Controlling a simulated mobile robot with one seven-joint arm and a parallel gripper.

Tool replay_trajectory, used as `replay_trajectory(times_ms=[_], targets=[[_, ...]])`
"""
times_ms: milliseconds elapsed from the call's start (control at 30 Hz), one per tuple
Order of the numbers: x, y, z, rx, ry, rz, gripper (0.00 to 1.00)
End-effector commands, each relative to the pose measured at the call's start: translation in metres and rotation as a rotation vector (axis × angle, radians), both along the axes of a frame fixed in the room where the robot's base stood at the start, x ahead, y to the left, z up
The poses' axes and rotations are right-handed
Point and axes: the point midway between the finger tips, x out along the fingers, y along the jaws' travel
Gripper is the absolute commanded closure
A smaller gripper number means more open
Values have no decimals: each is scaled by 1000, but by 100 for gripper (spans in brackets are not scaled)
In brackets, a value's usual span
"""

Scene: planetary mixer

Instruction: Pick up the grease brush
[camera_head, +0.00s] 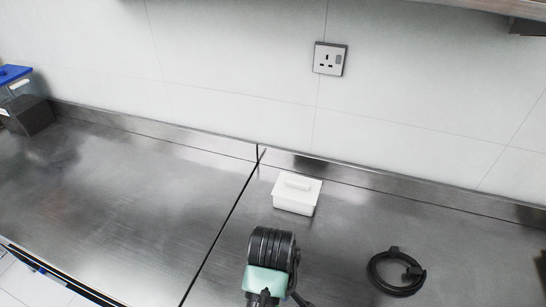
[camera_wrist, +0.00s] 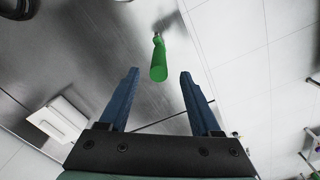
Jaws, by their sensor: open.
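The grease brush shows in the wrist view as a green handle (camera_wrist: 158,66) with a thin, darker end pointing up the picture. Its bristles are not clear. My gripper (camera_wrist: 159,73) has its two blue fingers apart, with nothing held. The handle's near end appears in the gap between the fingertips, but I cannot tell how far beyond them it lies. In the head view my arm (camera_head: 270,260) shows at the bottom middle; the brush and my fingertips are not visible there.
A white lidded box (camera_head: 297,194) stands on the steel counter (camera_head: 120,185), behind my arm. A coiled black cable (camera_head: 394,272) lies to the right. A dark block with a blue-topped item (camera_head: 14,75) is at the far left. The wall closes the back; the counter's left half is mostly clear.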

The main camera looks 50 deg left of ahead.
Motion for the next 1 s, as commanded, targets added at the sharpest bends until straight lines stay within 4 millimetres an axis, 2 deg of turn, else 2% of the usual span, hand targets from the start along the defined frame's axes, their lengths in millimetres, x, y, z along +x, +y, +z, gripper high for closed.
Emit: replay_trajectory(times_ms=[33,67,433,700,1000], targets=[[-1,-1,-16,-3,3,0,36],[-1,-1,-20,-2,3,0,36],[-2,-1,-45,-3,4,-1,36],[-2,-2,-81,-1,1,-1,36],[-2,-2,-89,1,-1,-2,36]])
